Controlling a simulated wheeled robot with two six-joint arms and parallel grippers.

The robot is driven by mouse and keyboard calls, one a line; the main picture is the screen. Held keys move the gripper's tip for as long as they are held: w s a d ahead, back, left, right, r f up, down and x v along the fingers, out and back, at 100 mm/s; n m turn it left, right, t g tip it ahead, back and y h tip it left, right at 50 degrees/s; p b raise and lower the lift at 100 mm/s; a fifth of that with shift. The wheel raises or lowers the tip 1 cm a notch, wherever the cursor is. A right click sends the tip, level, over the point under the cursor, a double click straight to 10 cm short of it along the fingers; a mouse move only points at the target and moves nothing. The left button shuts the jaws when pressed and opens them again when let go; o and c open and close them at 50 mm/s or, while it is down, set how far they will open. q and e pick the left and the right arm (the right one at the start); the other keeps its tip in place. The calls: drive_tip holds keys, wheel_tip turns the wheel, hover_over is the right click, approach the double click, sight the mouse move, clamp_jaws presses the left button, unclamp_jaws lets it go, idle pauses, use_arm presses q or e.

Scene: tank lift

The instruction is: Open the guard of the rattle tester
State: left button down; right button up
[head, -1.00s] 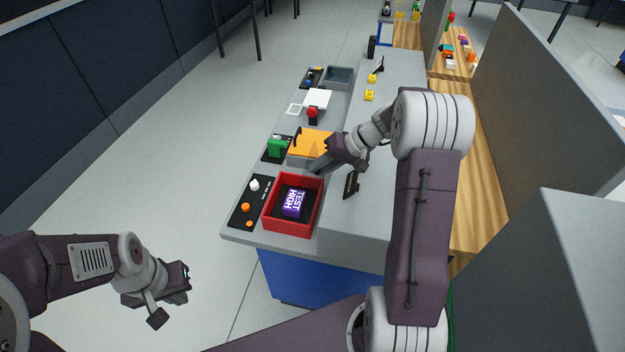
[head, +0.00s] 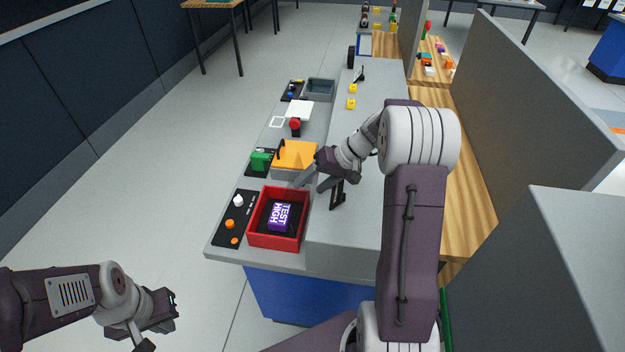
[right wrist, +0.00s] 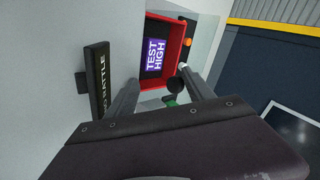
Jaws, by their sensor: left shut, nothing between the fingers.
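The orange guard (head: 294,152) lies over a grey box in the middle of the bench, with a dark curved bar at its left side. I take this box as the rattle tester. My right gripper (head: 308,184) is just in front of the guard, to its lower right, above the bench. Its two fingers are apart and empty, and they also show in the right wrist view (right wrist: 163,98). I cannot tell whether a finger touches the grey box. My left gripper (head: 172,311) is shut and empty, off the bench at lower left.
A red tray (head: 250,222) holds a purple "TEST HIGH" block (head: 280,216). A knob panel (head: 233,220) lies left of it. A black sign (head: 338,195) stands right of my right gripper; its lettering includes "RATTLE" in the wrist view. A green part (head: 260,160) is left of the guard.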

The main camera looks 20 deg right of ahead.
idle(0.3)
drive_tip(key=shift+w+d+r, duration=0.1)
drive_tip(key=shift+r, duration=0.2)
drive_tip(key=v, duration=0.8)
drive_tip(key=shift+s+r, duration=0.2)
drive_tip(key=shift+s, duration=0.15)
